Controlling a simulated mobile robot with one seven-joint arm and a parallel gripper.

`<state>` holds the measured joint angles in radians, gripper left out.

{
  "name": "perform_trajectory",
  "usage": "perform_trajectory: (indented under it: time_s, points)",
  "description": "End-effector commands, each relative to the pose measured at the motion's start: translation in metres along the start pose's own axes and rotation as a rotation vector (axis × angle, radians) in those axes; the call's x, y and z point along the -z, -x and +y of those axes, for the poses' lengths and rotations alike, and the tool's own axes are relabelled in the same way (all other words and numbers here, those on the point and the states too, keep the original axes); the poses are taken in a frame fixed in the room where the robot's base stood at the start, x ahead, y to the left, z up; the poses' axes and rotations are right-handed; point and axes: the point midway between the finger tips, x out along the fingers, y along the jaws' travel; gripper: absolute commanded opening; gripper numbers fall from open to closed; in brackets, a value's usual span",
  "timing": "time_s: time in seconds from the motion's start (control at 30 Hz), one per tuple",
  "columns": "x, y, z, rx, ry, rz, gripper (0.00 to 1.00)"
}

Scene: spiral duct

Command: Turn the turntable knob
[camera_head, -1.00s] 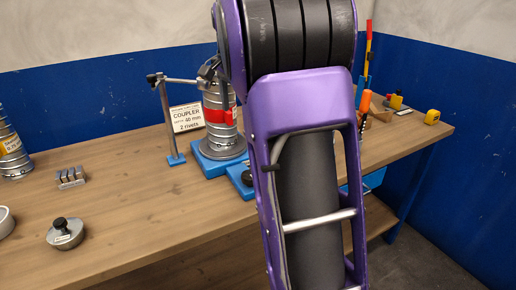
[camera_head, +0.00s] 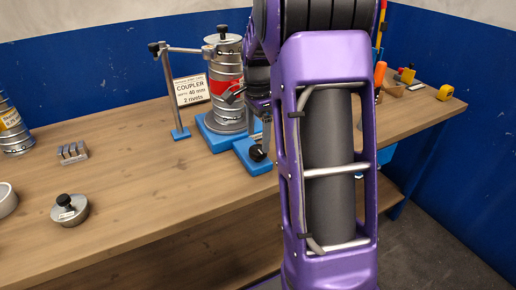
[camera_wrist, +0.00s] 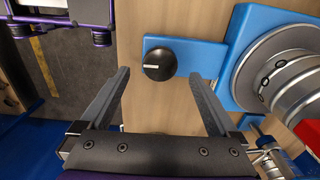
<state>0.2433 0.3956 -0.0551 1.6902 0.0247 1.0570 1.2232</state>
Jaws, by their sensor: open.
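The turntable knob (camera_wrist: 158,65) is a round black knob with a white pointer line, on a blue plate (camera_wrist: 199,58). In the wrist view it lies between my gripper's two fingers, near their tips. The knob (camera_head: 257,153) also shows in the head view, at the front of the blue turntable base (camera_head: 216,143). A metal spiral duct (camera_head: 228,108) with a red band stands upright on the turntable. My gripper (camera_wrist: 160,76) is open and empty. I cannot tell how high the fingertips are above the knob. My arm hides part of the bench in the head view.
A clamp stand (camera_head: 176,101) and a coupler sign (camera_head: 191,89) stand left of the duct. A lidded metal piece (camera_head: 70,210) and a small metal block (camera_head: 72,153) lie further left. The front bench top is mostly clear.

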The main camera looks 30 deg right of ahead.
Motion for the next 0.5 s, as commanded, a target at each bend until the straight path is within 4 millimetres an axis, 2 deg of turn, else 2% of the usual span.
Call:
perform_trajectory:
  time_s: [0.03, 0.2, 0.5]
  points:
    - [0.0, -0.011, 0.001, -0.004, -0.001, -0.001, 0.96]
    - [0.0, -0.033, 0.0, -0.002, 0.0, -0.001, 0.96]
    - [0.0, -0.043, 0.0, 0.0, 0.0, 0.0, 0.96]
